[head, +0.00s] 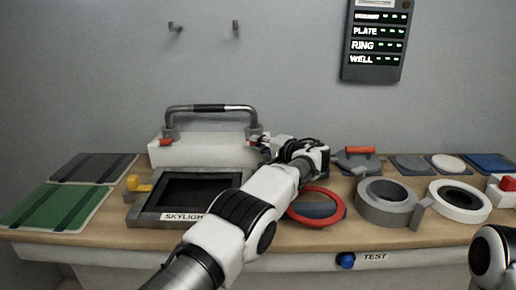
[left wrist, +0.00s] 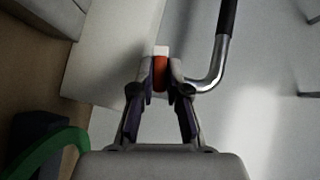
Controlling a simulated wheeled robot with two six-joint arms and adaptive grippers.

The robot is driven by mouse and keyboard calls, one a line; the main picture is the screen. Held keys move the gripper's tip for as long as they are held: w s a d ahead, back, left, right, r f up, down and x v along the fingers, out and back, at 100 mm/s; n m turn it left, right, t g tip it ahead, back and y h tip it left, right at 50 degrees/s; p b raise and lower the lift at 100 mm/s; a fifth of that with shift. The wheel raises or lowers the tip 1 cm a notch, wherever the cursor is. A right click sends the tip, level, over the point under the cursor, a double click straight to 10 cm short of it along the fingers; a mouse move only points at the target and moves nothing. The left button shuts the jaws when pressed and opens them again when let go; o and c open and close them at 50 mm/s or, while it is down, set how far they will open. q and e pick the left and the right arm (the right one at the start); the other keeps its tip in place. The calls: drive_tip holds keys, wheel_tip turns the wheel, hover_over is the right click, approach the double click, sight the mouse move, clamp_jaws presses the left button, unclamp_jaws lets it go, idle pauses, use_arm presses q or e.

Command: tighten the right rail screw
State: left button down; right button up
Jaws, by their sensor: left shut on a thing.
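The rail (head: 210,108) is a chrome bar with a black grip, standing on a white block (head: 200,153) at the back of the bench. The right rail screw (left wrist: 160,72) is red and sits beside the rail's right foot. My left gripper (head: 259,142) reaches it from the right, and in the left wrist view its fingers (left wrist: 160,80) are shut on the screw's sides. The rail's bent end (left wrist: 212,75) is close by. In the head view the gripper mostly hides the right screw. Another red screw (head: 166,142) shows at the left foot.
The skylight frame (head: 150,211) lies in front of the block, partly behind my left arm. A red ring (head: 339,209), a grey ring (head: 387,208) and a white ring (head: 459,209) lie to the right. A status panel (head: 376,40) hangs on the wall.

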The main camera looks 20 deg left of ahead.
use_arm(q)
drive_tip(key=shift+m+y+b, duration=0.5)
drive_tip(key=shift+b, duration=0.2)
drive_tip(key=c, duration=1.2)
unclamp_jaws()
drive_tip(key=shift+f, duration=0.1)
drive_tip(key=shift+o, duration=0.2)
